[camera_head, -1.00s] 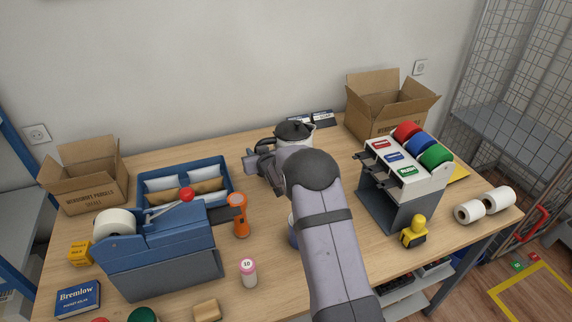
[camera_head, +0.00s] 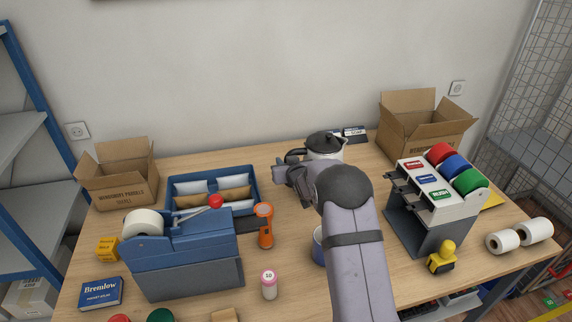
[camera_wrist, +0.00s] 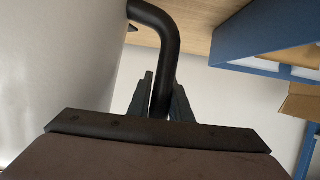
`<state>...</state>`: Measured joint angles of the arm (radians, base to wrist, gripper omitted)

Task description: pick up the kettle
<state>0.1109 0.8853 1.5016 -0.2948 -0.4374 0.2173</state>
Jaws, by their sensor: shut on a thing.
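The kettle (camera_head: 325,143) has a light body, a black lid and a black handle. It is near the back of the wooden counter in the head view, partly hidden behind my arm. My gripper (camera_head: 293,164) is at the kettle's left side, where the handle is. In the wrist view the black handle (camera_wrist: 166,45) runs down between the two fingers of my gripper (camera_wrist: 160,95), which are shut on it. The pale kettle body (camera_wrist: 65,60) fills the left of that view. I cannot tell whether the kettle's base touches the counter.
A blue tray (camera_head: 172,186) of envelopes is left of the kettle. A tape dispenser (camera_head: 180,265) and an orange torch (camera_head: 265,228) stand in front. A blue mug (camera_head: 318,250) is partly behind my arm.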

